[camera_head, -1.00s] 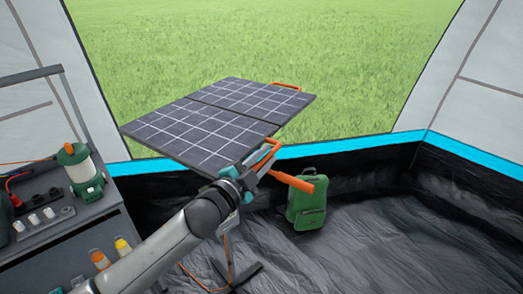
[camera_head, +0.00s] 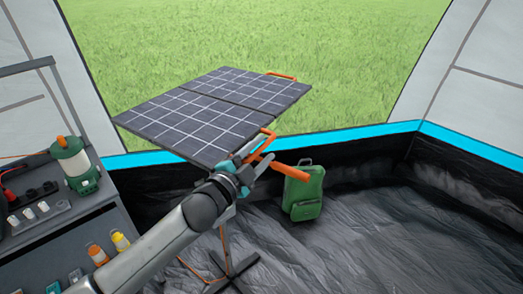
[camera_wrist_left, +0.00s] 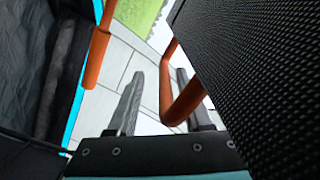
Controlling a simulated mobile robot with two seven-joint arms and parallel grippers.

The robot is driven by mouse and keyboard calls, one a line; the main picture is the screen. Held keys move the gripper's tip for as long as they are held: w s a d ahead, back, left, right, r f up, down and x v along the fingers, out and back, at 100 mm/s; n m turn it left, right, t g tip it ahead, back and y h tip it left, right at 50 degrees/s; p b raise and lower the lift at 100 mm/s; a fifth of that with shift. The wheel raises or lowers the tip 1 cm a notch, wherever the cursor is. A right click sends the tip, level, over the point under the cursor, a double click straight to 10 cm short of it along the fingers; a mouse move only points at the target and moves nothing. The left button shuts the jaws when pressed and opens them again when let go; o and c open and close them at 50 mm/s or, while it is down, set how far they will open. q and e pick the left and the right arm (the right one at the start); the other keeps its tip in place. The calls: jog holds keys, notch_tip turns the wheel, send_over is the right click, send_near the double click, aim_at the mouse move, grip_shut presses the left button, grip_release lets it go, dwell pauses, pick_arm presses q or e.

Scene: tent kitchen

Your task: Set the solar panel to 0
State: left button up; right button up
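The solar panel (camera_head: 205,115) is a dark two-section panel with a white grid. It stands tilted on a thin stand (camera_head: 232,268) by the tent opening. An orange handle (camera_head: 266,134) sticks out at its near right edge, and a second one (camera_head: 284,76) is at the far edge. A separate orange bar (camera_head: 290,172) points right below the panel. My left gripper (camera_head: 255,163) is at the near handle. In the left wrist view its two fingers (camera_wrist_left: 158,100) are apart, with the orange handle (camera_wrist_left: 182,105) between them, closer to the right finger. Contact is unclear. My right gripper is out of view.
A green bag (camera_head: 303,195) stands on the tent floor right of the gripper. A grey shelf unit (camera_head: 65,240) with a green lantern (camera_head: 75,165) stands at left. The dark floor (camera_head: 380,240) at right is clear.

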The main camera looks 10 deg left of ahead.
pick_arm(q)
jog(key=shift+a, duration=0.2)
jog(key=v, duration=1.5)
dwell(0.3)
dwell(0.3)
jog(key=a+f+n+g+y, duration=0.1)
jog(key=a+f+n+y, duration=0.15)
jog(key=f, duration=0.55)
jog(key=a+f+n+g+y, duration=0.1)
jog(key=a+f+n+y, duration=0.15)
jog(key=f, duration=0.55)
jog(key=s+a+f+n+g+y, duration=0.1)
jog(key=s+a+f+n+g, duration=0.2)
jog(key=f, duration=0.7)
jog(key=s+a+f+n+g+y, duration=0.1)
jog(key=s+f+g, duration=0.1)
jog(key=s+f, duration=0.5)
jog(key=s+d+f+n+g, duration=0.2)
jog(key=s+f+g, duration=0.2)
jog(key=s+f, duration=0.6)
jog(key=s+d+f+n+g, duration=0.2)
jog(key=s+f, duration=0.7)
jog(key=s, duration=0.8)
jog(key=d+g, duration=0.1)
jog(key=g, duration=0.1)
jog(key=shift+s+d+f+g, duration=0.2)
jog(key=shift+f+g, duration=0.1)
jog(key=shift+f, duration=0.1)
